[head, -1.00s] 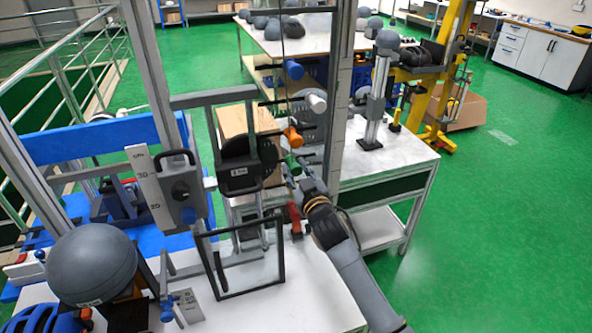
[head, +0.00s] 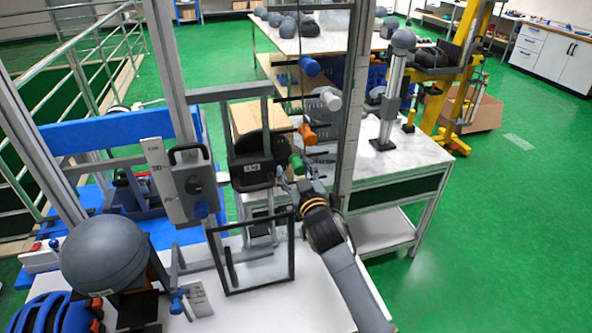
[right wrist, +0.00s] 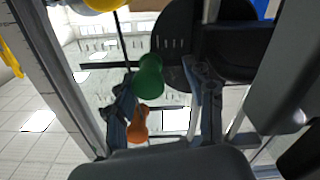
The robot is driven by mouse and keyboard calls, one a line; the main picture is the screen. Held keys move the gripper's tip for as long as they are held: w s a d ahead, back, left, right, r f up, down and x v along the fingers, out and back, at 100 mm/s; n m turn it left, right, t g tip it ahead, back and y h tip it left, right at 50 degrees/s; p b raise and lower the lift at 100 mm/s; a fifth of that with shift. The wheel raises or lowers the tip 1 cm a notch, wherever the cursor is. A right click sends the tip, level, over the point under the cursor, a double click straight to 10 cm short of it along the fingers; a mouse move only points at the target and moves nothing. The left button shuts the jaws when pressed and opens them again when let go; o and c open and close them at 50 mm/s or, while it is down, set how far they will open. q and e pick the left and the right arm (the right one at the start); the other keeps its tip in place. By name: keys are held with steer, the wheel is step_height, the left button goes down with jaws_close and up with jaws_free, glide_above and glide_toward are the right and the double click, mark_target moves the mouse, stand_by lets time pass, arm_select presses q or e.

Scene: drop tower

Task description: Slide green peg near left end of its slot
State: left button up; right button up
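The green peg (head: 297,164) is the lowest of the coloured pegs on the upright frame in the head view. In the right wrist view, the green peg (right wrist: 149,78) shows large between the two finger sides. My right gripper (head: 297,184) is just below and close to the peg. The right gripper (right wrist: 163,98) has its fingers apart, with a visible gap around the peg. I cannot tell whether either finger touches it. The peg's slot and its left end are not clear in either view. My left gripper is not in view.
A black-framed pane (head: 293,245) stands in front, beside my right arm. A grey ball (head: 104,254) is at the lower left.

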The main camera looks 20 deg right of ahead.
steer(key=shift+d, duration=0.2)
steer(key=shift+s, duration=0.25)
steer(key=s, duration=1.1)
steer(key=shift+s+d, duration=0.15)
steer(key=shift+s, duration=0.15)
